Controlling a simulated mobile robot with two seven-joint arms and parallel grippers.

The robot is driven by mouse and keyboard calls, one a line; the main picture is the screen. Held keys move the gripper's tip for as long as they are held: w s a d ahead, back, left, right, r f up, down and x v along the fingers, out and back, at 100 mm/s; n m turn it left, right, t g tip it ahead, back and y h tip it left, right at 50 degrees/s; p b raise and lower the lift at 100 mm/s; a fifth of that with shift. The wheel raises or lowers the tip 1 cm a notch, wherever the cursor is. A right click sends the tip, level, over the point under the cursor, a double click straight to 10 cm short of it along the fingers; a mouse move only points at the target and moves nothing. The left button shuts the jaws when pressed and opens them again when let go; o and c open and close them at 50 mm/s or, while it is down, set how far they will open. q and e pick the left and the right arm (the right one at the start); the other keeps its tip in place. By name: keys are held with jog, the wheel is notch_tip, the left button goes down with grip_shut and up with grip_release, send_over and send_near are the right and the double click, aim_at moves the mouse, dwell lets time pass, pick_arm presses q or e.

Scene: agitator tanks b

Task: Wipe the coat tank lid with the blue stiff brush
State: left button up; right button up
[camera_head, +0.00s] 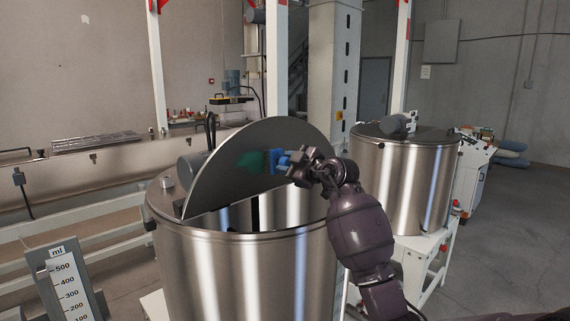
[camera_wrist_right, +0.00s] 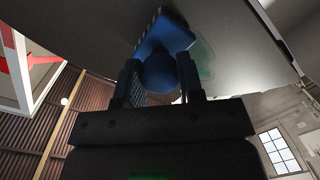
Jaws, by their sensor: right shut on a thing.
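The coat tank (camera_head: 240,270) is a steel drum in front of me. Its half lid (camera_head: 240,160) stands tilted up, its grey face towards me. A green smear (camera_head: 250,163) is on that face; part of it also shows in the right wrist view (camera_wrist_right: 204,62). My right gripper (camera_head: 293,165) is shut on the blue brush (camera_head: 278,160), just right of the smear. In the right wrist view the blue brush (camera_wrist_right: 165,38) sits between the fingers, its bristle end against or very near the lid; exact contact cannot be told. My left gripper is not in view.
A second steel tank (camera_head: 400,185) with a closed dark lid stands to the right on a white frame. White rails and a long steel trough (camera_head: 80,175) run along the left. The tank's front half is open.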

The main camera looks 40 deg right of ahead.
jog(key=shift+p, duration=0.7)
jog(key=shift+a+p, duration=0.7)
jog(key=shift+a, duration=0.25)
jog(key=shift+s+a, duration=0.5)
jog(key=shift+a, duration=4.6)
jog(key=shift+w+d+r, duration=0.15)
jog(key=shift+d, duration=1.85)
jog(key=shift+w+d+r, duration=0.2)
jog(key=shift+d, duration=1.85)
jog(key=shift+w+d+r, duration=0.15)
jog(key=shift+d, duration=1.85)
jog(key=shift+a, duration=0.1)
